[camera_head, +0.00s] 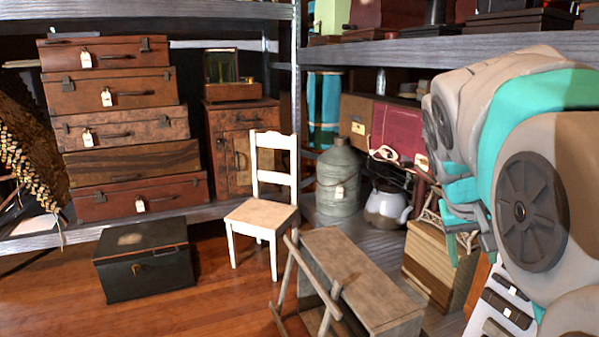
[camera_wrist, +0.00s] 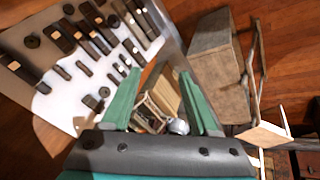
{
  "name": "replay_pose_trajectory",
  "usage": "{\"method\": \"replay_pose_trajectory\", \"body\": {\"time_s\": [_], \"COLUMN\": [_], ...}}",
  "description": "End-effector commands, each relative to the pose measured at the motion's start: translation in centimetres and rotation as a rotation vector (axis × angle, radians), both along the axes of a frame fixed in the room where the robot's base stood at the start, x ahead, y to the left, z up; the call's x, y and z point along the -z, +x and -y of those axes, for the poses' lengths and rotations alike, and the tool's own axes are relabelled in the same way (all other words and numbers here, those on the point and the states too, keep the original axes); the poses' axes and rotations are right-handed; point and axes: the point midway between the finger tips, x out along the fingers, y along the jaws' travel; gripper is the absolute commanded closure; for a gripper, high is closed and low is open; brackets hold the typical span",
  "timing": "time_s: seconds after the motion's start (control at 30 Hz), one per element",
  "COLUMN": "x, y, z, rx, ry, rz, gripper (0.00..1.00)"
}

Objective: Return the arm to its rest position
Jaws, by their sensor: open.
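My arm (camera_head: 520,180), beige and teal with dark round joint covers, is folded at the right side of the head view. My gripper (camera_wrist: 160,78) shows in the wrist view with its two teal fingers apart and nothing between them. In the head view my gripper (camera_head: 462,215) is partly hidden by my arm and hangs in front of the right shelf.
A white surface with dark items (camera_wrist: 45,95) lies close by; its corner (camera_head: 490,322) shows below my arm. A wooden trestle bench (camera_head: 365,275), a white chair (camera_head: 262,215) and a black chest (camera_head: 145,262) stand on the floor. Suitcases (camera_head: 120,130) fill the left shelf.

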Motion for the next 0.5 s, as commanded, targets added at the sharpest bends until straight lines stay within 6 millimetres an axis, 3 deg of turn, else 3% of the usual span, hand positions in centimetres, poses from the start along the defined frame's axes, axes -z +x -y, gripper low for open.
{"method": "replay_pose_trajectory", "body": {"time_s": [0.1,0.3,0.5], "x": [4.4,11.0,16.1], "y": [-4.1,-11.8,-19.3], "z": [-2.8,-7.6,-11.6], "rx": [-0.051,-0.130,-0.191], "ry": [0.082,0.214,0.326], "rz": [-0.096,-0.249,-0.379], "gripper": [0.39,0.39,0.39]}}
